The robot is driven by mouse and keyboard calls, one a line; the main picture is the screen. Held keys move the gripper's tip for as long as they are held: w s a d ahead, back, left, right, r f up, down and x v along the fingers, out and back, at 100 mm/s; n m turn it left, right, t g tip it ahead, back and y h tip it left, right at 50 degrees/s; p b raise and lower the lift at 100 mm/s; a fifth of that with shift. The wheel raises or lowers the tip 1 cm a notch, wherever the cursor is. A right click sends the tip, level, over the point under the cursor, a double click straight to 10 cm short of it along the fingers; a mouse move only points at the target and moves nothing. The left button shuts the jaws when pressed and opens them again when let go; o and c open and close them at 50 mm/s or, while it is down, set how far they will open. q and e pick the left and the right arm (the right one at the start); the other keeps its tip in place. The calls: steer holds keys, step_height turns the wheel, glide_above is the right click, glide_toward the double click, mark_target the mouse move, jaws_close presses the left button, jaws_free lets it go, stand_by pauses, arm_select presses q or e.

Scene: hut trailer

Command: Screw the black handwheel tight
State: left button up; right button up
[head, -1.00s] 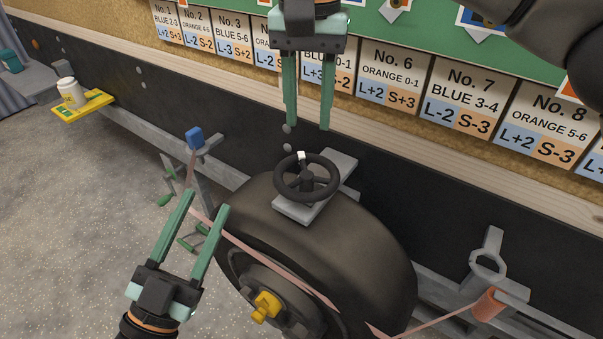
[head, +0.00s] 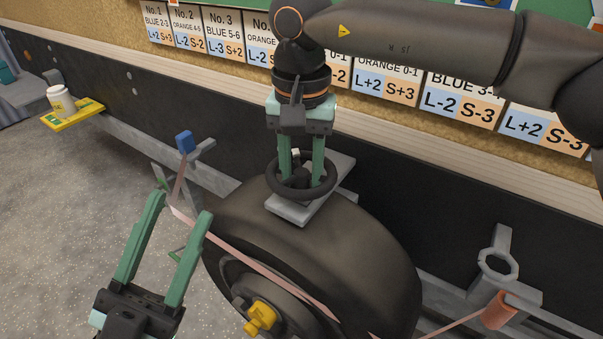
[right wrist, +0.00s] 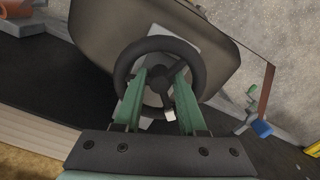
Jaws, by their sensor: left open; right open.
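The black handwheel (head: 272,180) lies flat on a grey plate (head: 290,211) above the dark tyre (head: 330,245). It carries a small white mark (head: 296,153). My right gripper (head: 302,178) points down onto the handwheel, its green fingers open and reaching to the spokes inside the rim. In the right wrist view the handwheel's rim (right wrist: 123,65) surrounds the fingertips (right wrist: 160,75), which stand on either side of the hub. Whether they touch it cannot be told. My left gripper (head: 182,205) is open and empty, in front of the tyre's left side.
A pink strap (head: 265,268) runs across the tyre from a blue block (head: 185,142) to an orange roller (head: 499,311). A yellow knob (head: 260,316) sits on the wheel hub. A white jar (head: 61,100) stands on a yellow tray (head: 80,114). A grey ring bracket (head: 498,264) is at right.

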jaws_close()
stand_by(0.3)
steer(key=shift+r, duration=0.1)
